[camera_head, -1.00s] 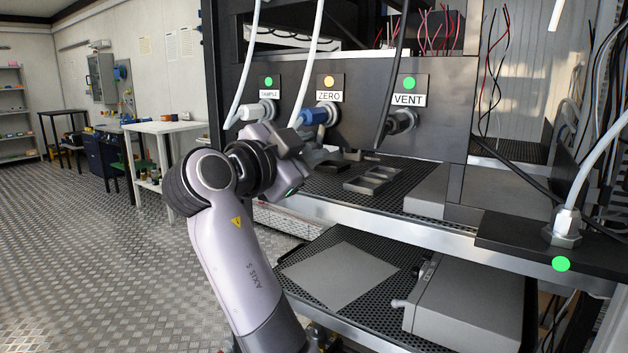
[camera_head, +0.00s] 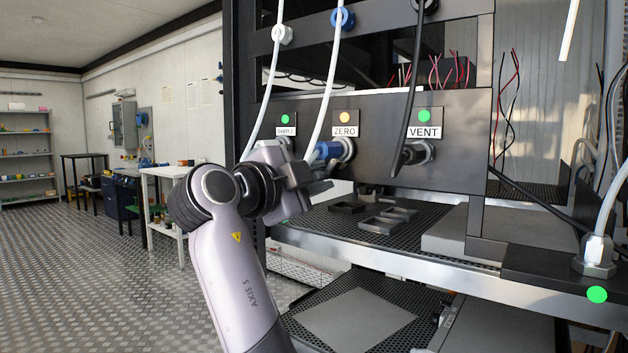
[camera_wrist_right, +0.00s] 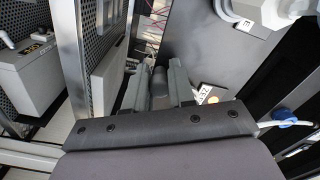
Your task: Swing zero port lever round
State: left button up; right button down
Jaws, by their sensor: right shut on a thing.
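The zero port is on the dark panel, under the ZERO label (camera_head: 344,130) with its yellow dot. Its blue fitting (camera_head: 328,151) has a white hose coming down to it. My right gripper (camera_head: 318,186) is at the port, just below and in front of the blue fitting. In the right wrist view its two grey fingers are closed around a dark grey rounded piece, the lever (camera_wrist_right: 158,80). The gripper hides most of the lever in the head view, so its angle cannot be told. My left gripper is out of view.
The sample port, partly behind my gripper, is left under the SAMPLE label (camera_head: 286,132). The vent port (camera_head: 417,153) with a black hose is right. White hoses hang close by. A perforated shelf (camera_head: 330,222) with small black trays lies below.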

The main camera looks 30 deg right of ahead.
jog(key=shift+s+d, duration=0.1)
jog(key=c, duration=1)
grip_release()
jog(key=shift+s, duration=0.1)
jog(key=shift+o, duration=0.2)
